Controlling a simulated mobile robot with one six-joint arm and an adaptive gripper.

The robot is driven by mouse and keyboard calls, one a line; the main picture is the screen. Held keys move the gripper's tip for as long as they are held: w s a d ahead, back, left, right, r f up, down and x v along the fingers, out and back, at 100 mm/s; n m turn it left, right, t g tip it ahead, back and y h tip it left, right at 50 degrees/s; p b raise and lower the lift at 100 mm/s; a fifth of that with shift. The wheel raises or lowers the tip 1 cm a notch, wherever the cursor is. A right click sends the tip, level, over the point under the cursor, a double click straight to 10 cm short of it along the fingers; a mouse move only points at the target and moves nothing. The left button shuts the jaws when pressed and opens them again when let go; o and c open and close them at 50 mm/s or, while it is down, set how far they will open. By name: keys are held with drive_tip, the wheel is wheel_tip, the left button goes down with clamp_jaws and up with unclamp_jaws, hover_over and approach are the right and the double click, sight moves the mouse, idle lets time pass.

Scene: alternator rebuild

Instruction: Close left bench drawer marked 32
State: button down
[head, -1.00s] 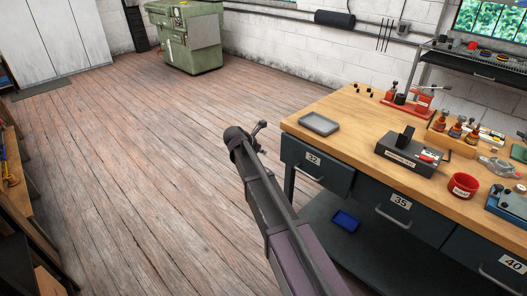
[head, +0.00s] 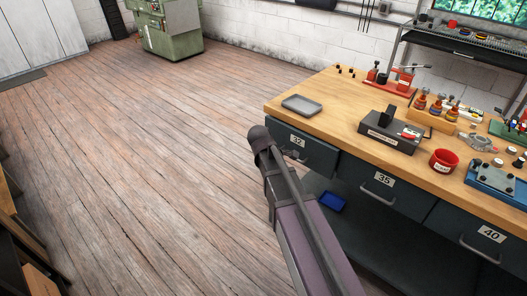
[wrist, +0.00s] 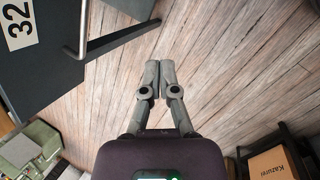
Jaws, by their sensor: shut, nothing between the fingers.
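The left bench drawer marked 32 (head: 322,157) is at the near left corner of the wooden-topped bench. It seems to stand out a little from the bench front; how far is hard to tell. In the wrist view its dark front (wrist: 45,75), the 32 label (wrist: 19,24) and the bar handle (wrist: 105,45) fill the upper left. My gripper (wrist: 159,66) is shut and empty, with its fingers side by side over the floor, to the right of the handle and apart from it in the picture. In the head view my wrist overlaps the drawer's left edge and mostly hides the fingers.
Drawers 35 (head: 376,190) and 40 (head: 470,238) are to the right. The bench top (head: 330,125) carries a grey tray (head: 301,104) and several tools. A blue bin (head: 332,201) sits on the lower shelf. The wooden floor (head: 150,170) left of the bench is clear.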

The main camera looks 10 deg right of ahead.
drive_tip(key=s+d+m+g+y, duration=0.1)
drive_tip(key=s+d+m+y, duration=0.1)
drive_tip(key=s+m, duration=0.4)
drive_tip(key=s+d+f+m+g+y, duration=0.1)
drive_tip(key=s+m+y, duration=0.1)
drive_tip(key=s+m, duration=0.5)
drive_tip(key=s, duration=0.4)
drive_tip(key=shift+d+f+g, duration=0.25)
drive_tip(key=shift+d+g, duration=0.05)
drive_tip(key=shift+d, duration=0.1)
drive_tip(key=shift+w, duration=0.1)
